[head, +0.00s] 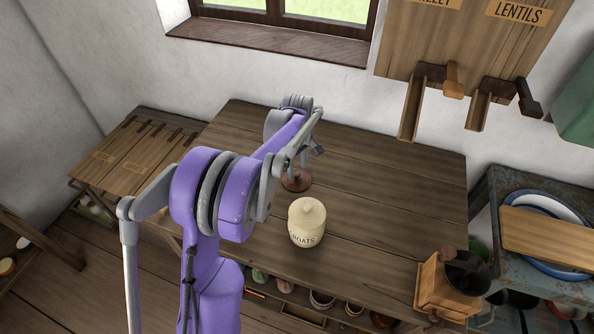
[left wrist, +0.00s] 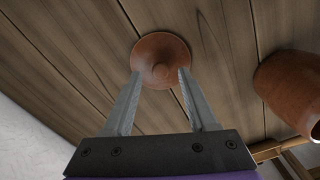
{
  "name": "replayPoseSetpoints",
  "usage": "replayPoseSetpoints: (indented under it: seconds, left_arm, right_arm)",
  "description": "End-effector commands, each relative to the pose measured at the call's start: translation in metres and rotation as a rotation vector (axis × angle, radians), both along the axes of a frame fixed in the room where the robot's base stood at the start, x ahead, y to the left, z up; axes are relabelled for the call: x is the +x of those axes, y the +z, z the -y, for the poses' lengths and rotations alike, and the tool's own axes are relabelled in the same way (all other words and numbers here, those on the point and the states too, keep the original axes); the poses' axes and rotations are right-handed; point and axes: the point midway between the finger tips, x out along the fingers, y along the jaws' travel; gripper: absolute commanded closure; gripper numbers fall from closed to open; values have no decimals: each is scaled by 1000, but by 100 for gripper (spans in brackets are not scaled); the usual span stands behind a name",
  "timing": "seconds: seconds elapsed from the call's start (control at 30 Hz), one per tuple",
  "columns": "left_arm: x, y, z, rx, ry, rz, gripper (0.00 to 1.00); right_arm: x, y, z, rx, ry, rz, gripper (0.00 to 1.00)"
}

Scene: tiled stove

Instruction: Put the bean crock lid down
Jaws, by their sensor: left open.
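The bean crock lid (left wrist: 160,44) is a round reddish-brown disc with a knob. It lies on the wooden table in the left wrist view, and its brown disc also shows in the head view (head: 296,182) beside my arm. My left gripper (left wrist: 160,73) is open, with one finger on each side of the lid's knob and a gap on both sides. In the head view my own arm hides most of this gripper. A terracotta crock (left wrist: 290,92) stands to the right in the left wrist view; I cannot make it out in the head view.
A cream OATS jar (head: 307,224) stands on the table (head: 390,190) just in front of the lid. A wooden grinder (head: 446,288) is at the table's front right corner. Dispenser chutes (head: 412,108) hang over the back right. The right half of the tabletop is mostly clear.

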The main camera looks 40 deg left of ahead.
Motion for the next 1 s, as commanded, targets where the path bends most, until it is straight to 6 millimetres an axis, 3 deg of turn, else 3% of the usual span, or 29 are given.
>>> replayPoseSetpoints:
  seconds: [0.2,0.43,0.6,1.0]
  left_arm:
    - [0,50,0,0,0,0,42]
    - [0,87,0,0,1,0,42]
    - [0,97,0,0,1,0,42]
    - [0,97,0,0,0,0,42]
  right_arm:
    - [1,4,0,0,0,2,50]
    - [2,6,0,0,0,3,50]
    - [2,7,0,0,0,3,50]
    - [2,7,0,0,0,3,50]
